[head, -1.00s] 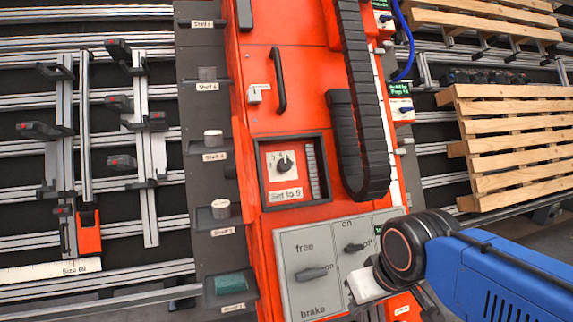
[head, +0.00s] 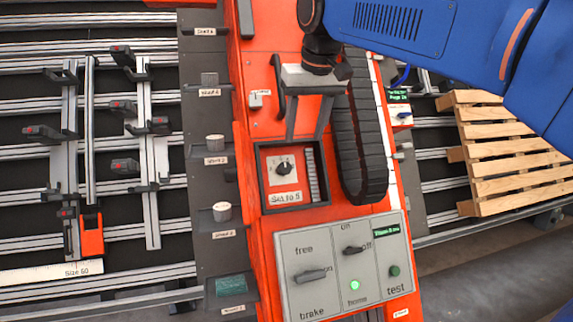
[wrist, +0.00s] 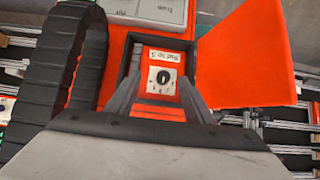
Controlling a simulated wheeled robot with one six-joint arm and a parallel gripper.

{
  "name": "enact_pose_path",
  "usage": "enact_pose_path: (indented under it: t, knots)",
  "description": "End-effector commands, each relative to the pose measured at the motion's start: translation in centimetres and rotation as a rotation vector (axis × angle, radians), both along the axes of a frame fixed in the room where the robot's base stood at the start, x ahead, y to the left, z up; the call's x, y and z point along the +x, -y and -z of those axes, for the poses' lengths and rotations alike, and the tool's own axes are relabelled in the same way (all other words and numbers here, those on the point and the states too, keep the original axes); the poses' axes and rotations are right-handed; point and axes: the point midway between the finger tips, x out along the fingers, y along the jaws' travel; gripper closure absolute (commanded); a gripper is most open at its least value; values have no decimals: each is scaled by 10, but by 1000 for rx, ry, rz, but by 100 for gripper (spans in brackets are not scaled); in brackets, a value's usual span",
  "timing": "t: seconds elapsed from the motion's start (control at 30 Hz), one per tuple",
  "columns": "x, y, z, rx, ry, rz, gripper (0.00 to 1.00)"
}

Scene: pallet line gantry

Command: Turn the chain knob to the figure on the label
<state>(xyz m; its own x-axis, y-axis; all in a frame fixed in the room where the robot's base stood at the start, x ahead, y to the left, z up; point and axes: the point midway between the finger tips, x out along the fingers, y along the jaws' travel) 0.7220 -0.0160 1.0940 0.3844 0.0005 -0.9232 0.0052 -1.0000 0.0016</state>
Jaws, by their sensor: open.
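The chain knob (head: 284,168) is a small black knob on a white dial plate, inside a dark-framed recess in the orange panel. The label "Set to 5" (head: 285,197) sits just below it. The figure the knob points at is too small to read. My gripper (head: 307,138) is open and empty, above the recess in the head view and apart from the knob. In the wrist view the knob (wrist: 163,78) shows between the two grey fingers (wrist: 160,88), with the label (wrist: 164,56) upside down beyond it.
A black drag chain (head: 362,150) hangs right of the recess. A black handle bar (head: 276,104) is partly behind my gripper. Below is a grey switch panel (head: 325,270) with a lit green lamp (head: 354,285). Shelves with small parts line the left.

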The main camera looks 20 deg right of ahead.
Motion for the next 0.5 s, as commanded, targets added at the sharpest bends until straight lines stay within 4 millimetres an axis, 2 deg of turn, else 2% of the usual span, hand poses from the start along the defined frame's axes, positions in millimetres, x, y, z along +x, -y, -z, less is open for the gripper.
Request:
enact_pose_path:
  t: [0.03, 0.1, 0.23, 0.37, 0.5]
  knots:
    - [12, -5, -12, 0, 0, -1, 52]
    - [23, -10, -25, 0, -1, 1, 52]
    - [34, -16, -41, 2, -1, 4, 52]
    - [39, -17, -43, 1, -3, 5, 52]
    - [43, -17, -32, 1, -5, 6, 52]
